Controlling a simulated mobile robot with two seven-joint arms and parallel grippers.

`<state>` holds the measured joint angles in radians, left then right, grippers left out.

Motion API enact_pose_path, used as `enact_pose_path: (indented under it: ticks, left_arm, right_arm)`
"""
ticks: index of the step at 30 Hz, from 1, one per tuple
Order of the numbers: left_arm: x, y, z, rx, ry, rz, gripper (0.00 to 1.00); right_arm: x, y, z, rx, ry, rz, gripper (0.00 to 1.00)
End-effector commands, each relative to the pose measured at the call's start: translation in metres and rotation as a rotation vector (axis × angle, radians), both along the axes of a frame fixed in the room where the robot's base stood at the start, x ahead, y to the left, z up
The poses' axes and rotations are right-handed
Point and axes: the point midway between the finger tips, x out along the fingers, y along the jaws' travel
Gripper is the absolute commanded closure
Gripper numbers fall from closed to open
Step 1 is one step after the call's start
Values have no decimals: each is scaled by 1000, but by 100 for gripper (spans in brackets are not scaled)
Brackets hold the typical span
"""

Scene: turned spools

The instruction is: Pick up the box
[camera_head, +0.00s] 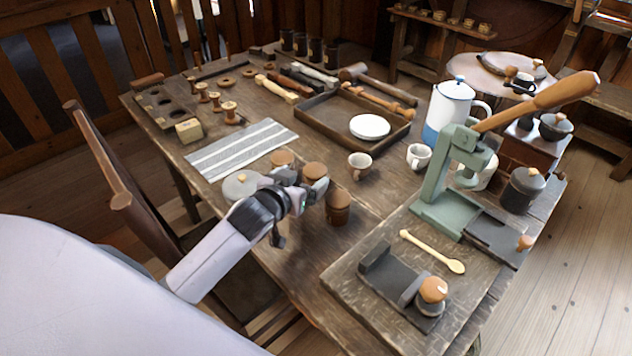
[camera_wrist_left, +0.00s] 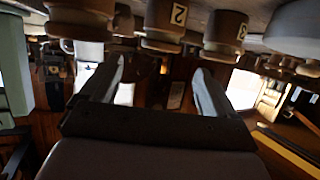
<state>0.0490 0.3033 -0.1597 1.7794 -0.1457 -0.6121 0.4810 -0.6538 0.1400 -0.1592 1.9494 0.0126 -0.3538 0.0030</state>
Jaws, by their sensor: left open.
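A small pale wooden box (camera_head: 189,131) sits on the table at the left, between the striped cloth and the turned spools. I cannot make it out in the left wrist view. My left gripper (camera_head: 304,197) is over the near edge of the table, beside several wooden-lidded jars (camera_head: 338,208), well to the right of the box and nearer to me. In the left wrist view its two fingers (camera_wrist_left: 160,85) are spread with nothing between them. My right gripper is not in view.
The jars, two with labels 2 (camera_wrist_left: 178,14) and 3 (camera_wrist_left: 241,31), and a grey-lidded pot (camera_head: 238,186) crowd the gripper. A striped cloth (camera_head: 241,149) lies flat near the box. Spools (camera_head: 230,112) stand close behind it. A tray (camera_head: 318,117) and green press (camera_head: 436,190) are farther right.

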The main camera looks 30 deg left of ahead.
Motion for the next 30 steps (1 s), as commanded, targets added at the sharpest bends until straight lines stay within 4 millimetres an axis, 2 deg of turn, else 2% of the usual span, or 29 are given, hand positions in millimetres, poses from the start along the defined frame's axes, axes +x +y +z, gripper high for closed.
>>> enact_pose_path:
  ticks: [4, 14, 24, 30]
  left_arm:
    - [17, 1, -6, 0, 0, -1, 11]
    - [32, 2, -13, 1, 1, 0, 11]
    - [65, 4, -29, 1, 0, -1, 11]
    - [73, 4, -31, 0, 0, -2, 11]
  right_arm:
    - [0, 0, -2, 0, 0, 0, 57]
    - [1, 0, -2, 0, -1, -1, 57]
    - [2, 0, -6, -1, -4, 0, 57]
    - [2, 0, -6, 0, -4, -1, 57]
